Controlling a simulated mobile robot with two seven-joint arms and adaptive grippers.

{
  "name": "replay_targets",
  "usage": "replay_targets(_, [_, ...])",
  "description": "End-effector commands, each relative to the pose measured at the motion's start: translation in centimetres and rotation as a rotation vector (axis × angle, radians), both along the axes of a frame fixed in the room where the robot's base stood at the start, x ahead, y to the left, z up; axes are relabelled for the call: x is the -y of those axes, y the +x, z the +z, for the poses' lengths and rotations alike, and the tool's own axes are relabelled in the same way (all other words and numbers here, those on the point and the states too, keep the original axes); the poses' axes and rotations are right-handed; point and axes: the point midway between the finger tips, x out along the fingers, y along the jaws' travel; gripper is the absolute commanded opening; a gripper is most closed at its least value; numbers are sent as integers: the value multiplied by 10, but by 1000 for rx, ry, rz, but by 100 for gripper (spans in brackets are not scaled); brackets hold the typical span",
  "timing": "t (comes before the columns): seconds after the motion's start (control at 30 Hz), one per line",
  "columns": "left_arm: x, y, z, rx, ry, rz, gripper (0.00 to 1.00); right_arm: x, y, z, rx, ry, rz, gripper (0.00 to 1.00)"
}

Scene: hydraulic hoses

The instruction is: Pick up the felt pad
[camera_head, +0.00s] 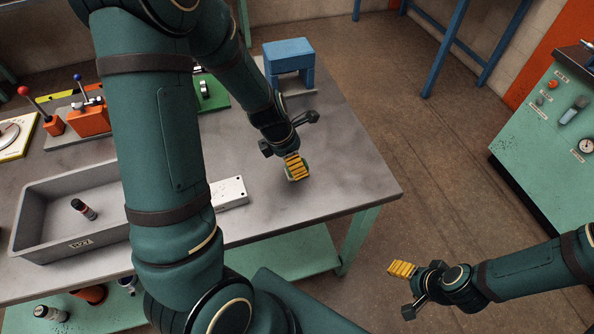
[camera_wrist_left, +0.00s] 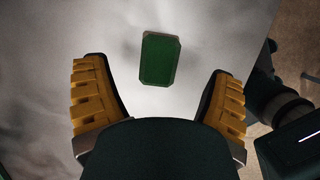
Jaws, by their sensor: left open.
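The felt pad is a small dark green rectangle with cut corners (camera_wrist_left: 160,58). In the left wrist view it lies on the grey tabletop, beyond and between my fingertips, with nothing touching it. In the head view only a green edge of it (camera_head: 306,171) shows beside my yellow fingers. My left gripper (camera_head: 296,167) points down over the table near its right edge. It is open and empty, with its yellow ribbed fingers spread apart in the left wrist view (camera_wrist_left: 160,88). My right gripper (camera_head: 402,268) hangs over the floor right of the table; its finger gap is hard to make out.
A grey tray (camera_head: 40,215) holding a small dark cylinder (camera_head: 84,209) stands at left. A white block (camera_head: 232,192) lies left of my left gripper. A blue stand (camera_head: 289,58) is at the back. A green control cabinet (camera_head: 540,150) stands at far right.

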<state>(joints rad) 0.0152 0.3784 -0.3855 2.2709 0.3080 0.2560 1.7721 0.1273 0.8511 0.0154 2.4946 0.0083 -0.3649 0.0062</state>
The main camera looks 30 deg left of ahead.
Motion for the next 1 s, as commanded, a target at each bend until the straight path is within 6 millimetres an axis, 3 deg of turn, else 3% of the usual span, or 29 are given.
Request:
replay_targets(0.3, [6,8,-43,-3,0,-1,84,-1,-6,-21,-15,4,11,68])
replay_targets(0.67, [8,11,-48,0,0,-1,83,-1,-7,-22,-16,4,13,68])
replay_targets(0.87, [8,11,-48,0,0,-1,13,-1,-7,-22,-16,4,13,68])
replay_targets(1.0, [8,11,-48,0,-1,-1,9,-1,-7,-22,-16,4,13,68])
